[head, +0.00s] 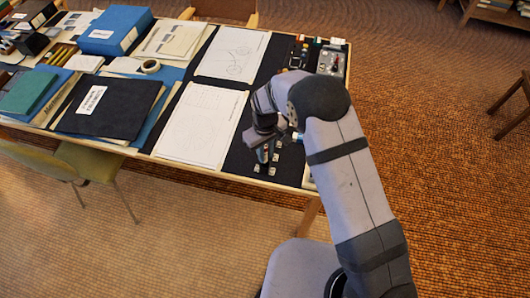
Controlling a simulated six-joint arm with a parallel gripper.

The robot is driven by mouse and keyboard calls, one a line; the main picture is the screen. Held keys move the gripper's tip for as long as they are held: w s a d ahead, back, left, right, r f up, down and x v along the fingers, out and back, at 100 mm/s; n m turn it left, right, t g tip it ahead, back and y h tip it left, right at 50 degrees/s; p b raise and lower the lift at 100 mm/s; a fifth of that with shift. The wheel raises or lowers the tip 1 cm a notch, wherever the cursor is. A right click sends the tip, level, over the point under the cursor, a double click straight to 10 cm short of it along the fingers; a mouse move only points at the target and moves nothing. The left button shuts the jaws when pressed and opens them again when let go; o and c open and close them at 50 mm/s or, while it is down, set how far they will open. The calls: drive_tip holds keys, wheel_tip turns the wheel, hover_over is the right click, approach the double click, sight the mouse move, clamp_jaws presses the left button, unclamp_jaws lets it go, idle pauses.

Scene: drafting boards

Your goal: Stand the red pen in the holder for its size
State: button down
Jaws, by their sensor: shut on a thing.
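My gripper (263,148) points down over the front right part of the dark mat (240,162). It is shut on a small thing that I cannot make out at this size. I cannot pick out the red pen anywhere in the head view. Several small light and dark pieces (271,171) stand or lie on the mat just below and beside my gripper. They may be holders, but their openings and sizes are too small to tell. My own arm hides part of the mat to the right.
White drawing sheets (198,125) lie left of my gripper. A dark folder (106,106), a blue box (115,30) and a tape roll (150,66) are farther left. Small coloured items and a grey device (331,62) stand at the back right. Chairs stand around the table.

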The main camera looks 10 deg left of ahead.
drive_tip(key=shift+f, duration=0.35)
drive_tip(key=shift+f+b, duration=0.35)
drive_tip(key=shift+b, duration=0.15)
drive_tip(key=shift+f+b, duration=0.95)
drive_tip(key=shift+f, duration=0.4)
